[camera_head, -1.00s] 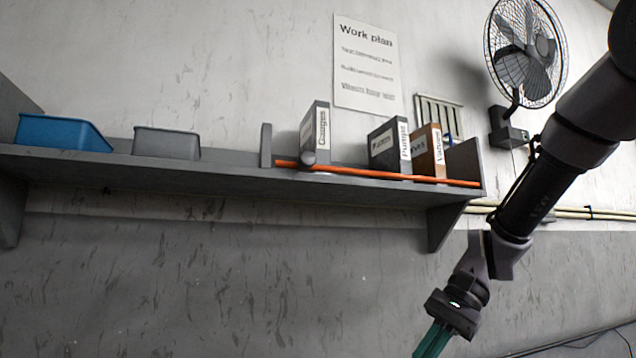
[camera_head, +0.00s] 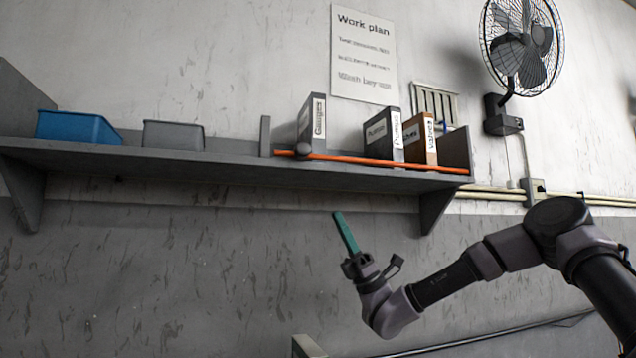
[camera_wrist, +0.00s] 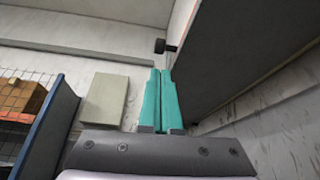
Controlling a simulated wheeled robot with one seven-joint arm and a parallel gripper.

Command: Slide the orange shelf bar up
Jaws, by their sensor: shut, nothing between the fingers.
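The orange shelf bar (camera_head: 390,162) runs along the front edge of the wall shelf, low in front of the binders. A dark round knob (camera_head: 304,150) sits near its left end. My gripper (camera_head: 338,214) has green fingers, shut and empty, pointing up below the shelf and apart from the bar. In the wrist view the green fingers (camera_wrist: 160,98) lie side by side. A dark knob-like end (camera_wrist: 160,46) shows just past their tips, beside the dark underside of the shelf.
The grey shelf (camera_head: 200,168) holds a blue bin (camera_head: 78,127), a grey bin (camera_head: 173,135) and several binders (camera_head: 382,138). A shelf bracket (camera_head: 434,208) hangs right of my gripper. A fan (camera_head: 522,45) is on the wall. A rail (camera_head: 480,337) runs low at right.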

